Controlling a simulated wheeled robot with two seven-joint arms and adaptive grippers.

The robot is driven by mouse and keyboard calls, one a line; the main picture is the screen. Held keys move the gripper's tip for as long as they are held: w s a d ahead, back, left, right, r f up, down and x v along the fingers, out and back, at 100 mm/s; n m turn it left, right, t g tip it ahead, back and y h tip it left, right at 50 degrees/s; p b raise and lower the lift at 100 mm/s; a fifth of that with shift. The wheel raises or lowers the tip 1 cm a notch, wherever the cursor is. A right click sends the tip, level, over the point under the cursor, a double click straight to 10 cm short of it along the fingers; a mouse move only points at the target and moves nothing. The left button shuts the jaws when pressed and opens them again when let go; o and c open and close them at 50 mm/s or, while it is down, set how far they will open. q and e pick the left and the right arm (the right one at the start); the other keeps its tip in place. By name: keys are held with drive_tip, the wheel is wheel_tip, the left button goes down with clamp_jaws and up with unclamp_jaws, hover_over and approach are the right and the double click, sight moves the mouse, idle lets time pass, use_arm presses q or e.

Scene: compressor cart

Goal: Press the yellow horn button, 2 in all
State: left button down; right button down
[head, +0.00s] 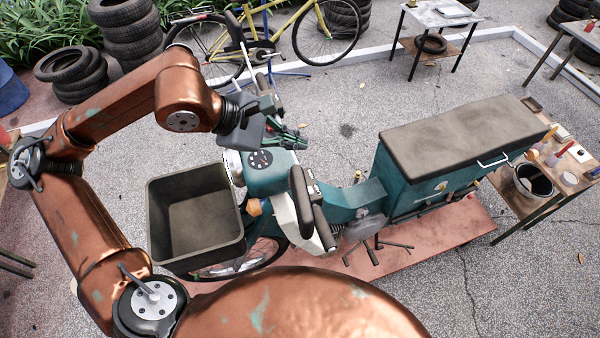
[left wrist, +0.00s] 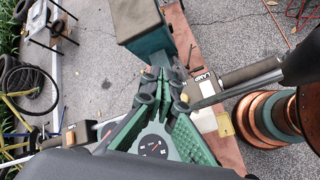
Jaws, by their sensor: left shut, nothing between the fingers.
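A teal scooter stands with its round dashboard gauge (head: 261,159) facing up; the gauge also shows in the left wrist view (left wrist: 152,147). Its near handlebar grip (head: 321,228) has a small switch box, labelled LAMP in the left wrist view (left wrist: 203,77). I cannot surely make out the yellow horn button. A small yellow spot (left wrist: 184,98) shows by a fingertip in the left wrist view, but I cannot tell what it is. My left gripper (head: 302,138) is shut and empty, above the scooter behind the gauge. My right gripper is not in view.
A dark front basket (head: 198,262) stands left of the handlebars. A grey-topped teal cargo box (head: 455,130) is at the rear. A side table (head: 545,196) with pots and tools stands right. A yellow bicycle (head: 258,50) and tyres (head: 130,25) are behind. Open pavement lies beyond the scooter.

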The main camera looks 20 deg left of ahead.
use_arm(q)
wheel_tip(320, 180, down, 8)
drive_tip(key=b, duration=0.5)
drive_tip(key=shift+f, duration=0.1)
drive_tip(key=shift+f+b, duration=0.35)
drive_tip(key=shift+b, duration=0.25)
idle(0.9)
drive_tip(key=shift+f+b, duration=0.4)
drive_tip(key=shift+b, duration=0.25)
drive_tip(key=shift+f+b, duration=0.45)
drive_tip(key=shift+b, duration=0.1)
idle(0.7)
drive_tip(key=shift+r, duration=0.1)
drive_tip(key=shift+r+p, duration=0.35)
drive_tip(key=shift+r, duration=0.45)
